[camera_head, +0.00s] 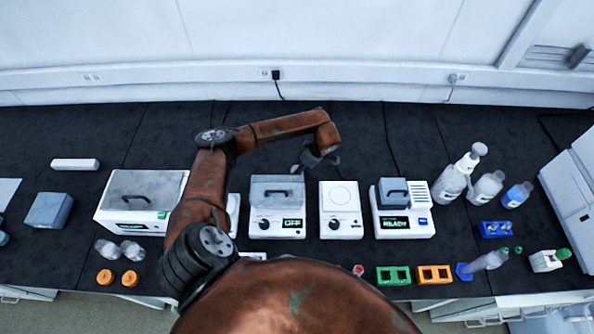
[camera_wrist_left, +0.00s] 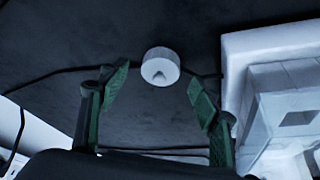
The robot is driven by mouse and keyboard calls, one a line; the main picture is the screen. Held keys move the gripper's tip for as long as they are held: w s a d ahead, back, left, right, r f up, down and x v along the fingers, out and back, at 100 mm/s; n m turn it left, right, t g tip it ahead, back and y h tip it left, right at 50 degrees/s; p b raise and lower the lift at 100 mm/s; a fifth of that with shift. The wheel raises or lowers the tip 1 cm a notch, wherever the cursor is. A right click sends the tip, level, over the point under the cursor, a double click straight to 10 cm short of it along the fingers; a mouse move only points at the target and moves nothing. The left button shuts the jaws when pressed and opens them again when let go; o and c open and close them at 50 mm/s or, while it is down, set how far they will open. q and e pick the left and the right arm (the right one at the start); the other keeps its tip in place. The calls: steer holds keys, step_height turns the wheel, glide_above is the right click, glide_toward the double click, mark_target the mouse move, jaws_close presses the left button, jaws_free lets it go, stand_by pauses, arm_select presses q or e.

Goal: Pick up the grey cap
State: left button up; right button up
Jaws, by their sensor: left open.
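The cap (camera_wrist_left: 161,68) is a small, pale grey-white cylinder with a dark notch on its near face. In the left wrist view it lies on the dark bench top, just beyond and between my fingertips. My left gripper (camera_wrist_left: 158,84) is open around empty space, with one green finger on each side and neither touching the cap. In the head view my left gripper (camera_head: 319,160) is over the back of the bench, behind the white devices. I cannot make out the cap in the head view. My right gripper is in neither view.
A white device (camera_wrist_left: 285,90) stands close on the right in the left wrist view. In the head view, a lidded device (camera_head: 277,215), a round-plate device (camera_head: 341,206) and another device (camera_head: 403,215) line the bench. Dark cables (camera_head: 383,140) run across the back.

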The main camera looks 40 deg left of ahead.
arm_select(q)
steer(key=x, duration=0.2)
steer(key=shift+a+f, duration=0.15)
steer(key=shift+f, duration=0.05)
steer(key=shift+c, duration=0.4)
steer(key=c, duration=0.9)
